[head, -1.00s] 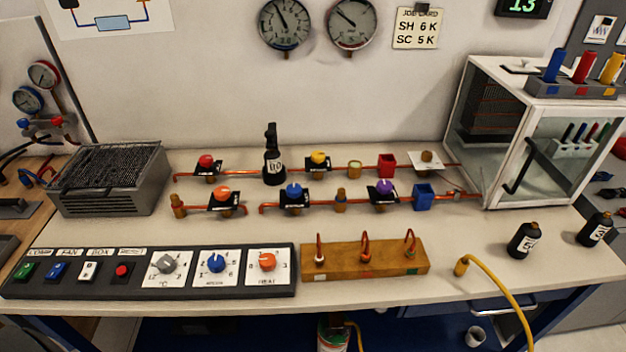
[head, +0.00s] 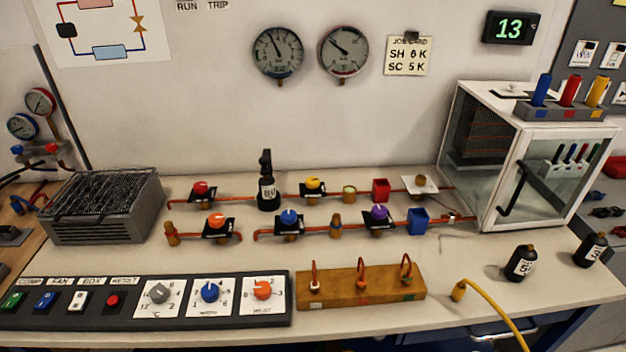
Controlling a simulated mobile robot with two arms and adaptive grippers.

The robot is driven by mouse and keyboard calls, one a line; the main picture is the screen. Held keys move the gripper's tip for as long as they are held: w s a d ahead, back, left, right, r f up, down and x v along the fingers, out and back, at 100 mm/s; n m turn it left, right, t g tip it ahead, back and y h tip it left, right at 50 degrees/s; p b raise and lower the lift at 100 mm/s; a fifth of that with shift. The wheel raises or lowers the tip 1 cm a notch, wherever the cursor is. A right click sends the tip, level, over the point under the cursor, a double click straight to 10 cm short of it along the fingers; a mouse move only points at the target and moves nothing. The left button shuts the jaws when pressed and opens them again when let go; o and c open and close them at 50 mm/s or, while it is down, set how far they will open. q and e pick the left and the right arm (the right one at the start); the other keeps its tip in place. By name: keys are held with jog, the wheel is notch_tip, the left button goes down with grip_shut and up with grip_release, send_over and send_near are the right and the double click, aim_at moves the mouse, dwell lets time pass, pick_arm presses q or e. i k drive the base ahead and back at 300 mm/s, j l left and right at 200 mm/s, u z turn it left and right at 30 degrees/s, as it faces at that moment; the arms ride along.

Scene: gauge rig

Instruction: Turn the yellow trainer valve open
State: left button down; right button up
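The yellow trainer valve (head: 313,184) is a yellow knob on a black plate, set in the rear copper pipe line near the middle of the bench. Which way its knob is turned is too small to tell. A red valve (head: 200,188) sits to its left on the same line. Orange (head: 216,221), blue (head: 289,217) and purple (head: 379,213) valves sit on the front line. Neither of my grippers is in the head view.
A control panel (head: 130,314) and wooden block (head: 345,289) lie in front. A glass-fronted box (head: 560,180) stands at right.

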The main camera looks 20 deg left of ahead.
aim_at(312, 183)
jog(key=i+l+u, duration=0.1)
jog(key=l+u, duration=0.15)
jog(key=i+l+u, duration=0.1)
jog(key=l+u, duration=0.45)
jog(key=l, duration=0.15)
